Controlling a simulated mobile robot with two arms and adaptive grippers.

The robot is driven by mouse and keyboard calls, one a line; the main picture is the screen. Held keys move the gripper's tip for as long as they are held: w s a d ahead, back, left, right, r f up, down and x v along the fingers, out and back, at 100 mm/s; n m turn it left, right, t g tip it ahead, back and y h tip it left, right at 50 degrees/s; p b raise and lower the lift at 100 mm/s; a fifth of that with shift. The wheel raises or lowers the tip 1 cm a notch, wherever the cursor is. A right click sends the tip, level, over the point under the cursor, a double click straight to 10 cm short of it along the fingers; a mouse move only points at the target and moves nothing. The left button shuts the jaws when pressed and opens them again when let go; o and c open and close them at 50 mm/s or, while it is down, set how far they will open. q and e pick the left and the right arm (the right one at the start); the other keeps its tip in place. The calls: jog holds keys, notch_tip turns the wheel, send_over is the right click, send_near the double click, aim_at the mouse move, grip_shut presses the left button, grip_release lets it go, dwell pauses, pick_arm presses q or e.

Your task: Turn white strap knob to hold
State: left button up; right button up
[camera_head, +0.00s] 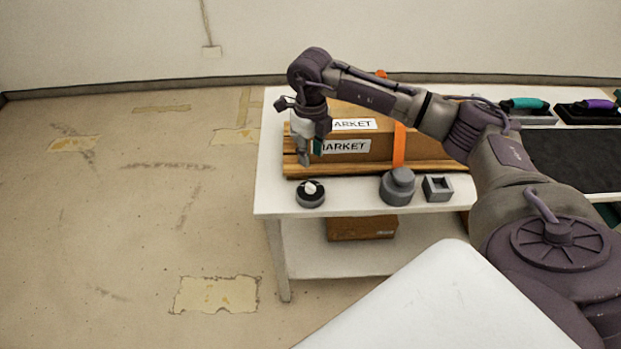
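A small round dark knob with a white top (311,188) sits at the front left of the white table (268,180). Its pointer direction is too small to read. My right gripper (306,158) hangs from the arm that comes in from the right. It points down in front of the left end of the boxes, appearing just above and behind the knob, apart from it. Its fingers are small and seen edge-on, so I cannot tell whether they are open. My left gripper is not in view.
Brown boxes labelled MARKET (380,148) lie on a wooden pallet (350,165) with an orange strap (399,146). A grey round knob (398,187) and a grey square socket (437,188) stand right of the white knob.

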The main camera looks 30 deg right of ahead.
aim_at(311, 185)
notch_tip(311, 185, down, 10)
jog(key=shift+f+p, duration=0.15)
jog(key=shift+p, duration=0.7)
grip_shut()
